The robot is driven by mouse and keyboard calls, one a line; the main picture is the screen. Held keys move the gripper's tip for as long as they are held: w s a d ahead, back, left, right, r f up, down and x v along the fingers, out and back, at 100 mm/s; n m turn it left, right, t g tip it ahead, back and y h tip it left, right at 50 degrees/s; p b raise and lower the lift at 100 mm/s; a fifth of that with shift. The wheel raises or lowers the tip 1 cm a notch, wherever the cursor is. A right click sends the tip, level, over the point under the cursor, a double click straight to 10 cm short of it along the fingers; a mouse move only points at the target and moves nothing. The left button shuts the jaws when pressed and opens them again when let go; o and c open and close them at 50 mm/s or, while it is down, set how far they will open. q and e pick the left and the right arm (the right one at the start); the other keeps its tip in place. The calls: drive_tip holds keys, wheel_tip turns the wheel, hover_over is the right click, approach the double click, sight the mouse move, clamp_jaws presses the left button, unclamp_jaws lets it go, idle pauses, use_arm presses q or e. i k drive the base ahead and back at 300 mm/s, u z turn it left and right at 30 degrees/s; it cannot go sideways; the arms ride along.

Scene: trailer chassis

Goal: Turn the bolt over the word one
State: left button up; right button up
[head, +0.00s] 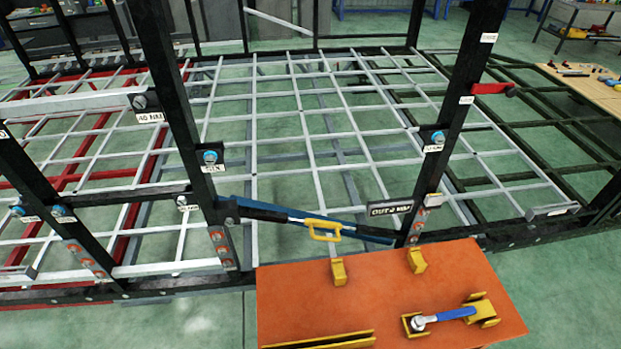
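Several bolts sit on the black frame posts above small white labels. One blue-ringed bolt (210,157) is on the middle-left post, and another (437,137) is on the right post. A grey bolt (139,101) sits further left above a wider label (150,117). Two more bolts (18,210) (59,211) are at the lower left, and a smaller one (182,201) is near the middle-left post. The lettering is too small to tell which label reads one. A blue-handled wrench (445,317) lies in yellow holders on the orange table. Neither gripper is in view.
The orange tabletop (380,280) stands in front of the chassis, with yellow brackets (338,270) (416,260) at its back. A blue-and-black bar with a yellow handle (323,229) spans between posts. A dark sign (389,208) hangs beside the right post. Green floor (190,325) is clear at the lower left.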

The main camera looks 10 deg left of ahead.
sight(57, 212)
drive_tip(key=u, duration=2.25)
